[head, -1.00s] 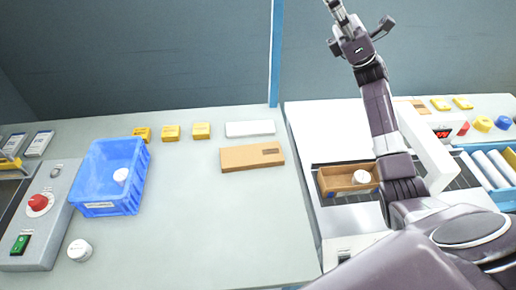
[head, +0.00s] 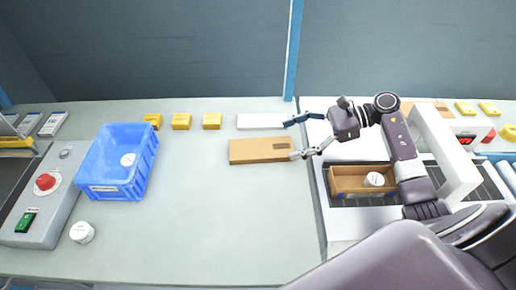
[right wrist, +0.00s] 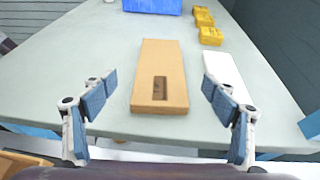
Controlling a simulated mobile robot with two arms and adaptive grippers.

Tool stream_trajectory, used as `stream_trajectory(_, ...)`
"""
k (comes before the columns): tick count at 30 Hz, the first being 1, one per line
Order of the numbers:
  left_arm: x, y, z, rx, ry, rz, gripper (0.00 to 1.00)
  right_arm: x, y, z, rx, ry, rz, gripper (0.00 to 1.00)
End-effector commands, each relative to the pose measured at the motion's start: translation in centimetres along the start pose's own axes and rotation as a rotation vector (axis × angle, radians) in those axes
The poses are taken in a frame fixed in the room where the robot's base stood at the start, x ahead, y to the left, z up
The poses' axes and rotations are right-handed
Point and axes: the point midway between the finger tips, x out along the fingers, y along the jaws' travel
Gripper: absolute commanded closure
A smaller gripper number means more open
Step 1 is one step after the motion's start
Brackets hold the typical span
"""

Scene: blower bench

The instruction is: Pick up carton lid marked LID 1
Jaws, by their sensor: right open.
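The carton lid (head: 258,150) is a flat brown cardboard piece with a dark label near its right end. It lies on the bench near its right edge; the label's text is too small to read. In the right wrist view the lid (right wrist: 160,75) lies between and beyond my fingers. My right gripper (head: 300,137) is open and empty at the lid's right end, fingers spread wide; it also shows in the right wrist view (right wrist: 158,105). I cannot tell whether a finger touches the lid. My left gripper is not in view.
A white flat block (head: 258,121) lies just behind the lid. Several yellow boxes (head: 181,121) and a blue crate (head: 103,190) are to the left. An open carton (head: 345,185) holding a white round item sits on the conveyor at right.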

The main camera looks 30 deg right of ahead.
Motion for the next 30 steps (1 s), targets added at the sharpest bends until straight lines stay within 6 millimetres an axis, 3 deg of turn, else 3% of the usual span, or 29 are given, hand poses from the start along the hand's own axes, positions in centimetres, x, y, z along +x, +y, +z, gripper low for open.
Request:
stream_trajectory(3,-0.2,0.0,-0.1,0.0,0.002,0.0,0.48,0.4,0.3,-0.8,0.01,0.025,0.008,0.2)
stream_trajectory(21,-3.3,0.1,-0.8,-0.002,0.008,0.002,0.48,7.2,-0.1,-0.1,0.011,0.02,0.008,0.2)
stream_trajectory(30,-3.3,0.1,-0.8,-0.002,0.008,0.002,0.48,7.8,-0.1,-0.4,0.009,0.024,0.006,0.2)
